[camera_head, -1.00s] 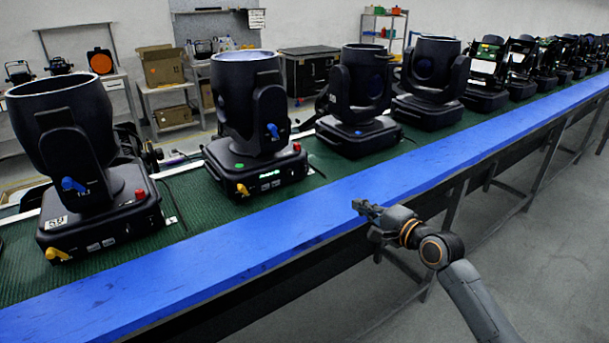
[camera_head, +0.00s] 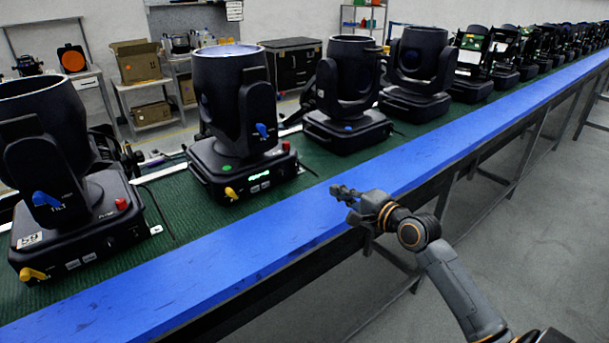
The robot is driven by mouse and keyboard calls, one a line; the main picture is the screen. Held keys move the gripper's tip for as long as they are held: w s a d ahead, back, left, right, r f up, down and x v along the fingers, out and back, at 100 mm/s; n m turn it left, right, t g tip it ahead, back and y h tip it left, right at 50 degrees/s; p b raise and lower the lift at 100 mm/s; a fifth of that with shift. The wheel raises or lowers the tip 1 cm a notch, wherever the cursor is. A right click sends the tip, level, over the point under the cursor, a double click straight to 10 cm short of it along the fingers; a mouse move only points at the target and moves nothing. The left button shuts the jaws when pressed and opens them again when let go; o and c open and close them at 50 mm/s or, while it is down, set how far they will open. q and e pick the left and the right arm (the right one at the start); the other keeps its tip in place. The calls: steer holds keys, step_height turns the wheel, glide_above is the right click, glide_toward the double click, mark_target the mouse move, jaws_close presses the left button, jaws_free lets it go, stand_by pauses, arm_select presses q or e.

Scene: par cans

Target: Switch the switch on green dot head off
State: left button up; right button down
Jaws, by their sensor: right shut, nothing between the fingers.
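The head with the green dot (camera_head: 232,125) stands on the green conveyor surface, second from the left. The green dot (camera_head: 225,168) is on the left of its base. A yellow switch (camera_head: 231,193) sits low on the front face, beside a lit green display (camera_head: 260,176). A red knob (camera_head: 285,146) is at the base's right corner, and a blue lever (camera_head: 262,130) is on the yoke. My right gripper (camera_head: 336,190) is shut and empty over the blue rail, right of this head and apart from it. My left gripper is not in view.
The blue rail (camera_head: 225,238) runs along the bench's front edge. Another head (camera_head: 50,170) with a yellow switch (camera_head: 33,274) stands at the left. A third head (camera_head: 347,95) stands to the right, with several more beyond. The floor (camera_head: 540,210) at right is clear.

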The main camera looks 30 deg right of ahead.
mark_target(298, 171)
steer(key=w, duration=0.4)
steer(key=w+f, duration=0.1)
steer(key=w, duration=0.4)
steer(key=w+a+f+p, duration=0.1)
steer(key=w, duration=0.3)
steer(key=shift+w, duration=0.4)
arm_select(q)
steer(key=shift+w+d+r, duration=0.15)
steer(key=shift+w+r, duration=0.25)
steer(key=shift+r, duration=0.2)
arm_select(e)
steer(key=shift+f+b, duration=0.15)
steer(key=shift+b, duration=0.15)
steer(key=shift+w+a+f+t+b, duration=0.1)
steer(key=shift+w+f+t+b, duration=0.15)
steer(key=shift+b, duration=1)
steer(key=shift+r+p, duration=0.35)
steer(key=shift+p, duration=0.15)
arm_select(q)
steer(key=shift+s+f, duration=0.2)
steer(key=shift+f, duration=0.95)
arm_select(e)
steer(key=shift+s, duration=0.1)
steer(key=s, duration=0.8)
steer(key=s+d+r, duration=0.1)
steer(key=s, duration=0.2)
steer(key=shift+s, duration=0.4)
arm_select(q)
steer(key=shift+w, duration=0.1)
